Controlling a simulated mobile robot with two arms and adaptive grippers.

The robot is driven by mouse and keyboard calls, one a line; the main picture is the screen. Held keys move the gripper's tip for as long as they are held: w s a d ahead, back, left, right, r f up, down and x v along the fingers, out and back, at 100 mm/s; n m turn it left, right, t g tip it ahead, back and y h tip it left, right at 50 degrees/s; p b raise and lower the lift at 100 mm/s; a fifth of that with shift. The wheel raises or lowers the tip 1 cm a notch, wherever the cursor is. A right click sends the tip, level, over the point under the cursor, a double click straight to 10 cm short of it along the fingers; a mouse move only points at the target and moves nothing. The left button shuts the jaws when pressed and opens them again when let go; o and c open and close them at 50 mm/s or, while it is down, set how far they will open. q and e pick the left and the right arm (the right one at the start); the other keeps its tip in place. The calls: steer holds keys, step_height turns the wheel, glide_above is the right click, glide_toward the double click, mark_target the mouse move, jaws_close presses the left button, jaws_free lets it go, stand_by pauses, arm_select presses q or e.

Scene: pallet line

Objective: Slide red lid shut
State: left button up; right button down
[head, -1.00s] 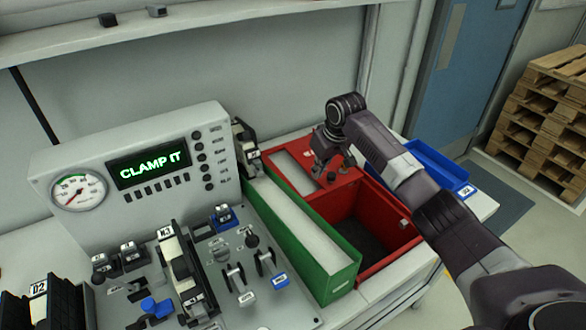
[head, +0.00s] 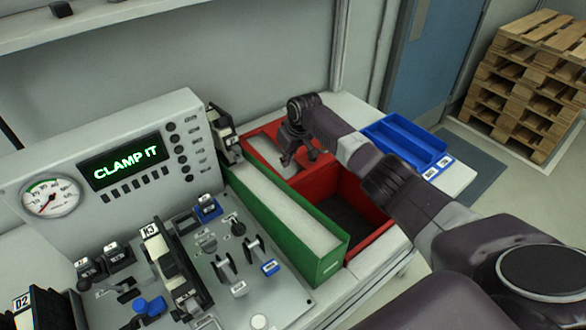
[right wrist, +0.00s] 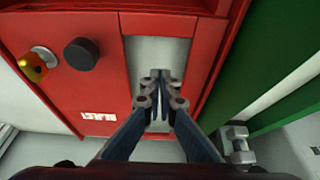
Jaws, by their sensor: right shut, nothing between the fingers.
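The red box (head: 377,226) stands right of a long green box, its near part open with a dark inside. The red lid (right wrist: 60,20) appears to lie over its far part and carries a black knob (right wrist: 81,54). A pale strip (right wrist: 160,60) is set in the red beside it. My right gripper (head: 298,160) reaches in from the right over the far part of the red box. In the right wrist view its fingers (right wrist: 160,85) are together and empty above the pale strip, apart from the knob. My left gripper is out of view.
The green box (head: 318,265) borders the red box on the left. A control panel (head: 105,165) reading CLAMP IT and several switches stand further left. A blue tray (head: 405,143) lies beyond my right arm. Stacked pallets (head: 530,80) stand at the back right.

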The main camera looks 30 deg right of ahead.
steer(key=shift+w+f, duration=0.1)
steer(key=shift+f, duration=0.4)
steer(key=shift+s+d+p, duration=0.1)
steer(key=shift+s+p, duration=0.5)
steer(key=shift+p, duration=0.3)
steer(key=shift+s+p, duration=0.3)
steer(key=shift+s, duration=0.1)
steer(key=shift+s+d+p, duration=0.2)
steer(key=shift+s+p, duration=0.4)
steer(key=shift+s, duration=0.3)
steer(key=shift+f, duration=0.1)
